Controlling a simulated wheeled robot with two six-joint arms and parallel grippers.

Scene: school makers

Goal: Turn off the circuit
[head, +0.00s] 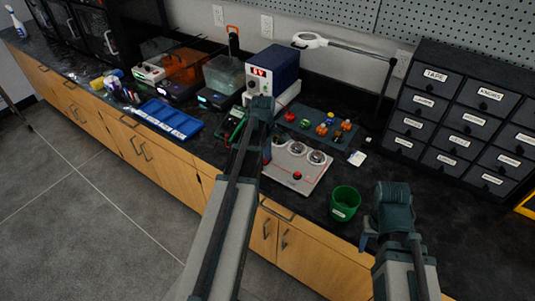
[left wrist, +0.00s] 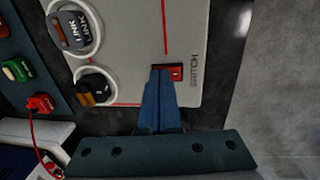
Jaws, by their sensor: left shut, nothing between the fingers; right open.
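The pale circuit panel (head: 315,175) lies on the dark bench, with round sockets along its back and a red dome (head: 297,175) near its front. In the left wrist view, the panel (left wrist: 130,30) carries a small red switch (left wrist: 176,73) beside the printed word SWITCH. My left gripper (left wrist: 160,72) is shut and empty. Its blue fingertips are at the switch and cover part of it; I cannot tell whether they touch or press it. In the head view my left arm hides the switch. My right gripper (head: 367,240) is open and empty, right of the panel.
A green cup (head: 344,203) stands between the panel and my right gripper. A component board (head: 303,128) lies behind the panel, and a blue power supply (head: 273,70) stands at the back. A blue tray (head: 167,119) lies left. Labelled drawers (head: 462,120) stand right.

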